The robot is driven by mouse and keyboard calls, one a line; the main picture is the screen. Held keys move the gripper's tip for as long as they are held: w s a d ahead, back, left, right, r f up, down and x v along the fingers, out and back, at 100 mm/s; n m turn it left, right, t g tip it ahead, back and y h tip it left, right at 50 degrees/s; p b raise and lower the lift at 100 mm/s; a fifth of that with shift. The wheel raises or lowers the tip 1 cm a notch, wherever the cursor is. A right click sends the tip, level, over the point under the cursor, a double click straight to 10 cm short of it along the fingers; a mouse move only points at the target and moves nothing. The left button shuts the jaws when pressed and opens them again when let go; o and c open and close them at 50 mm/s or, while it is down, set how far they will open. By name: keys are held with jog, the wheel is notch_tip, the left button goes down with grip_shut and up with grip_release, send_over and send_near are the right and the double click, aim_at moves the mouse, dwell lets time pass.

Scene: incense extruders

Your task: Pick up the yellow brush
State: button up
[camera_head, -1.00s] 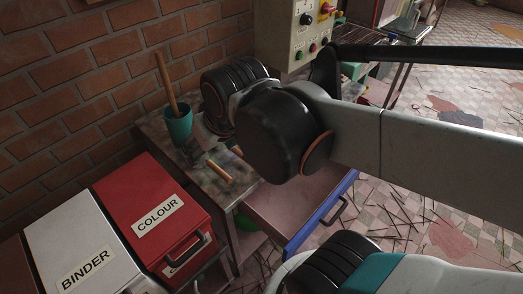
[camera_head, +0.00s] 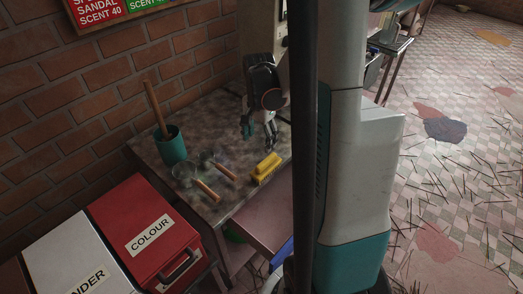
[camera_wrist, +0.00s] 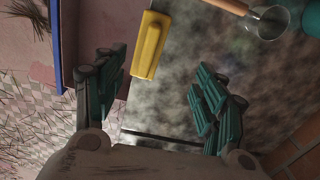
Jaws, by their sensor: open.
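The yellow brush (camera_head: 266,168) lies on the mottled grey tabletop (camera_head: 215,125), near its front edge and to the right of two wooden-handled tools. In the wrist view the yellow brush (camera_wrist: 150,45) is upper left of centre, beyond the fingertips and close to the table edge. My gripper (camera_head: 258,128) is above the table, behind the brush in the head view. In the wrist view my gripper (camera_wrist: 158,82) shows its two teal finger pairs spread wide with nothing between them. The brush is apart from both fingers.
A teal cup (camera_head: 171,146) holds a wooden stick. Two wooden-handled tools (camera_head: 206,190) lie left of the brush. The open drawer (camera_head: 262,222) juts out below the table's front. A red COLOUR bin (camera_head: 142,228) stands at front left, and a brick wall (camera_head: 55,110) closes the left side.

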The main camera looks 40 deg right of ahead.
aim_at(266, 160)
jog(key=shift+s+d+f+m, duration=0.25)
jog(key=shift+d+f+m, duration=0.15)
jog(key=shift+d+f, duration=0.55)
notch_tip(266, 160, down, 6)
jog(key=b, duration=0.2)
jog(key=shift+b, duration=0.3)
jog(key=shift+s+f+b, duration=0.2)
jog(key=shift+f+b, duration=0.55)
jog(key=shift+f, duration=0.95)
jog(key=shift+s+f+b, duration=0.15)
jog(key=shift+f+b, duration=0.55)
jog(key=shift+f, duration=0.95)
jog(key=shift+r, duration=0.1)
jog(key=c, duration=1.3)
